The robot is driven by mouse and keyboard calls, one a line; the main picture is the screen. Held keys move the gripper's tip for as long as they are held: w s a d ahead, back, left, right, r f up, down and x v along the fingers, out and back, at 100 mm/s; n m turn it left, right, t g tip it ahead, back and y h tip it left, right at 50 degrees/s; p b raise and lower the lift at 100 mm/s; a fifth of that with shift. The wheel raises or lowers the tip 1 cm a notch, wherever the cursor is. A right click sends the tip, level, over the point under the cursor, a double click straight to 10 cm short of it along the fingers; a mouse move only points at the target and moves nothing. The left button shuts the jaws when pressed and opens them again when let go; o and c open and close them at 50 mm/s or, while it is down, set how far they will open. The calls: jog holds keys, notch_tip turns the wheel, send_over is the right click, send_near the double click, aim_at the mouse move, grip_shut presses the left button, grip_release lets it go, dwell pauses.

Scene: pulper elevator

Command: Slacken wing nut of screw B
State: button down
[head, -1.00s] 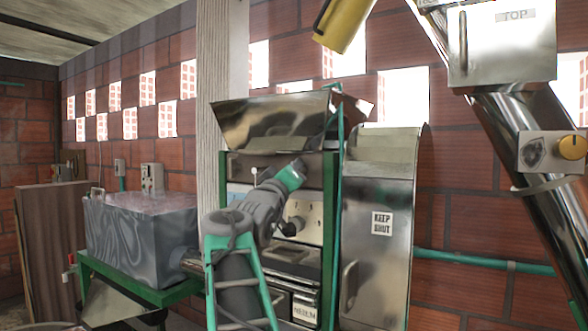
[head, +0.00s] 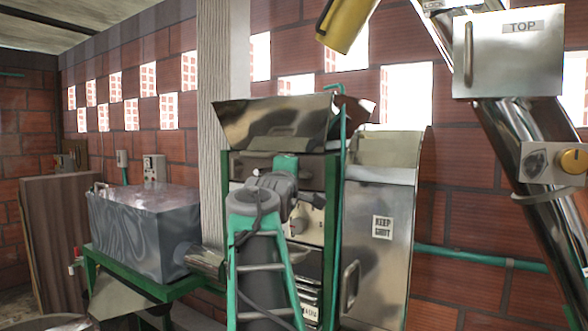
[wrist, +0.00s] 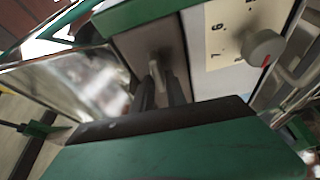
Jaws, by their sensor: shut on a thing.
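In the wrist view, the two dark fingers of my gripper (wrist: 160,92) reach up to a small light-grey metal piece (wrist: 155,70), which looks like the wing nut. The fingers are closed on its two sides, against a brown-grey panel strip. No letter B label is readable near it. In the head view, my own arm covers the gripper and the wing nut in front of the pulper machine (head: 332,190).
A numbered dial plate with a grey knob (wrist: 262,48) is close on the right in the wrist view. Green frame bars (wrist: 150,14) border the panel. In the head view, a KEEP SHUT cover (head: 383,250) stands right of the machine, and a grey tank (head: 140,235) stands left.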

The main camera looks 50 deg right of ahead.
jog(key=shift+n, duration=0.5)
jog(key=c, duration=1.4)
grip_release()
jog(key=b+v, duration=0.2)
jog(key=v, duration=0.5)
jog(key=shift+s+a+b, duration=0.2)
jog(key=shift+a+b, duration=0.1)
jog(key=shift+a, duration=0.05)
